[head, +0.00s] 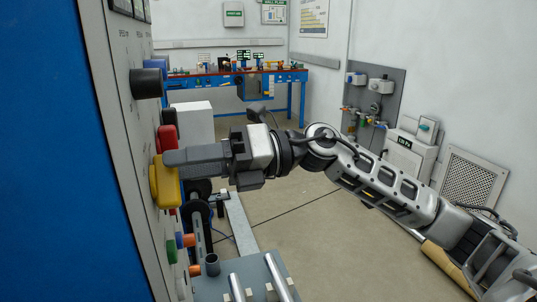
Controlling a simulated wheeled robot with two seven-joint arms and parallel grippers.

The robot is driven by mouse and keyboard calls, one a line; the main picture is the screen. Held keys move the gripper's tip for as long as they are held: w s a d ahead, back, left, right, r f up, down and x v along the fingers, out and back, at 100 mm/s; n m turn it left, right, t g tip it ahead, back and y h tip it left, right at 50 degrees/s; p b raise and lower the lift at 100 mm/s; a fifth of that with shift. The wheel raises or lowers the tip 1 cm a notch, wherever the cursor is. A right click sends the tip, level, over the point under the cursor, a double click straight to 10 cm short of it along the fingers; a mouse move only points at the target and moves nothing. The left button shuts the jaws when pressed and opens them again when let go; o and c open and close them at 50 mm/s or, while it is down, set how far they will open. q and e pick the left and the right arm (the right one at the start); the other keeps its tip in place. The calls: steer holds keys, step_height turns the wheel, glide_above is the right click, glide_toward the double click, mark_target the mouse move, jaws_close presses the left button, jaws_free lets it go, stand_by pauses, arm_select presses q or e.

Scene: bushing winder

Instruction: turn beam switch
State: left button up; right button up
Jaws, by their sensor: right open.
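A light grey control panel (118,110) stands at the left, seen at a steep angle. It carries a black knob (147,83) high up, a red knob (168,138) below it, and a large yellow knob or handle (164,185) below that. No readable label shows which is the beam switch. My right gripper (178,157) comes in from the right at the height of the yellow and red knobs. Its fingertips overlap the yellow one's upper edge; whether they touch it I cannot tell. The gripper is open, though its fingers overlap from this side. My left gripper is out of view.
Small green (171,250), blue and orange parts stick out lower on the panel. A grey bench with metal rods (280,278) stands at the bottom. A blue workbench (290,76) is at the back. Open floor (300,210) lies beneath my right arm.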

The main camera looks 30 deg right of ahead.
arm_select(q)
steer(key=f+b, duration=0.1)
steer(key=b, duration=0.2)
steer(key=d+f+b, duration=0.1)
steer(key=b, duration=0.2)
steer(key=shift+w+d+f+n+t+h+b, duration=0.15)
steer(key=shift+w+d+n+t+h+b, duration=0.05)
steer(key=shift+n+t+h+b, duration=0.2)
arm_select(e)
steer(key=v, duration=1.5)
